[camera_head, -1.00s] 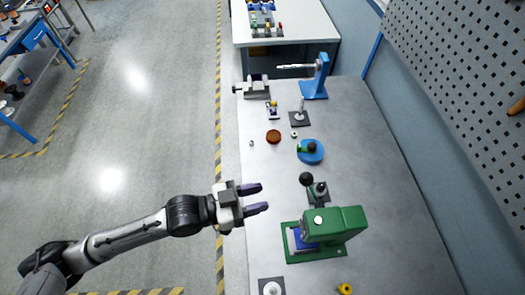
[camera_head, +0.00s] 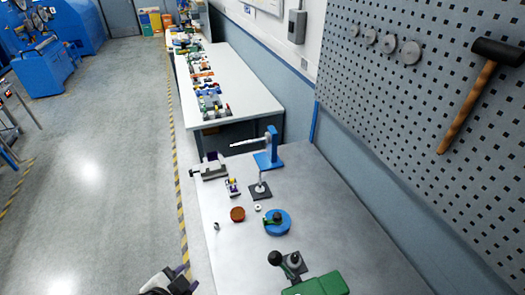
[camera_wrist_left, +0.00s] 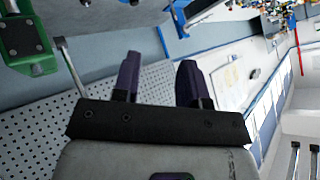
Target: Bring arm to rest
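My left gripper (camera_head: 187,277) shows only in part at the bottom edge of the head view, beside the front left edge of the grey workbench (camera_head: 345,235). Its two purple fingers also show in the left wrist view (camera_wrist_left: 160,62), apart with nothing between them. The rest of the left arm is out of the head view. My right gripper is in neither view.
A green press (camera_head: 318,286) stands at the bottom of the head view. A blue round fixture (camera_head: 277,223), a red-brown disc (camera_head: 237,214) and a blue stand (camera_head: 272,150) are on the bench. A pegboard (camera_head: 420,110) lines the right.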

